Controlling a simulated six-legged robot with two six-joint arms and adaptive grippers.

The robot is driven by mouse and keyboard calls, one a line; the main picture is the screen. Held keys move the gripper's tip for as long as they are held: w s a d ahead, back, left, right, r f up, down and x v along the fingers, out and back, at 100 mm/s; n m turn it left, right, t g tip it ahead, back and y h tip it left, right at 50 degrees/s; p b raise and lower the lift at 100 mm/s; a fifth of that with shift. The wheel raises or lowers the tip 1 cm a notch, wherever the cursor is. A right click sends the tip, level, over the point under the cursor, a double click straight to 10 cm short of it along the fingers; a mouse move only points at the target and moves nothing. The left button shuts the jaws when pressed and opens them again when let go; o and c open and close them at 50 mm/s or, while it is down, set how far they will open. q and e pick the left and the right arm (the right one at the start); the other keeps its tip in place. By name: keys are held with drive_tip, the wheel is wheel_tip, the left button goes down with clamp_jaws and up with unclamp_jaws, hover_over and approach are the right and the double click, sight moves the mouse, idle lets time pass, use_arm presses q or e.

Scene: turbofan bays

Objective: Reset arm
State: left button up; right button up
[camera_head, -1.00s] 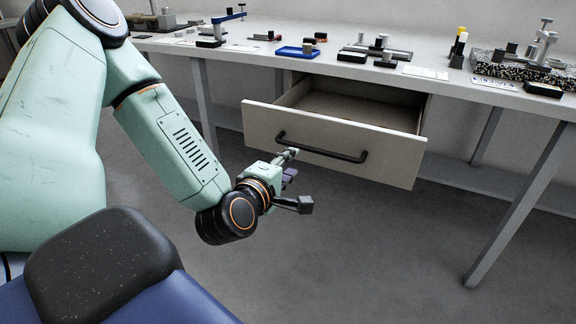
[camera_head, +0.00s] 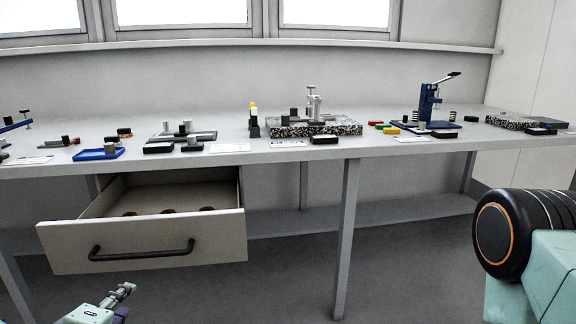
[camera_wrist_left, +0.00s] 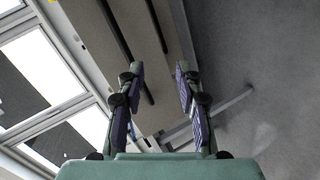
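My left gripper (camera_head: 124,294) shows at the bottom left of the head view, in front of and below the open drawer (camera_head: 200,241). In the left wrist view its two fingers (camera_wrist_left: 160,77) stand apart with nothing between them. The drawer front (camera_wrist_left: 118,45) with its dark handle lies beyond the fingers in that view. My right gripper is not in view. Part of my right arm shows at the right edge of the head view.
The long grey workbench (camera_head: 385,148) carries a blue tray (camera_head: 98,154), a speckled block (camera_head: 350,129) and a blue press (camera_head: 428,103). The drawer juts out under its left part, with small brown round shapes inside. A bench leg (camera_head: 346,240) stands right of it. Floor in front is clear.

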use_arm(q)
drive_tip(key=s+d+f+m+g+h+p, duration=0.1)
drive_tip(key=s+d+f+m+g+h, duration=0.1)
drive_tip(key=s+d+f+m+g, duration=0.3)
drive_tip(key=s+d+f+m+g+p, duration=0.2)
drive_tip(key=s+f+m, duration=0.1)
drive_tip(key=s, duration=0.4)
drive_tip(key=s+d+f+m+g+p, duration=0.1)
drive_tip(key=s+f+m+g, duration=0.2)
drive_tip(key=s, duration=0.5)
drive_tip(key=s+d+f+m+g+p, duration=0.2)
drive_tip(key=s+f+m, duration=0.3)
drive_tip(key=s, duration=0.3)
drive_tip(key=shift+d+g+p, duration=0.3)
drive_tip(key=shift+g, duration=0.4)
drive_tip(key=shift+w+f, duration=0.1)
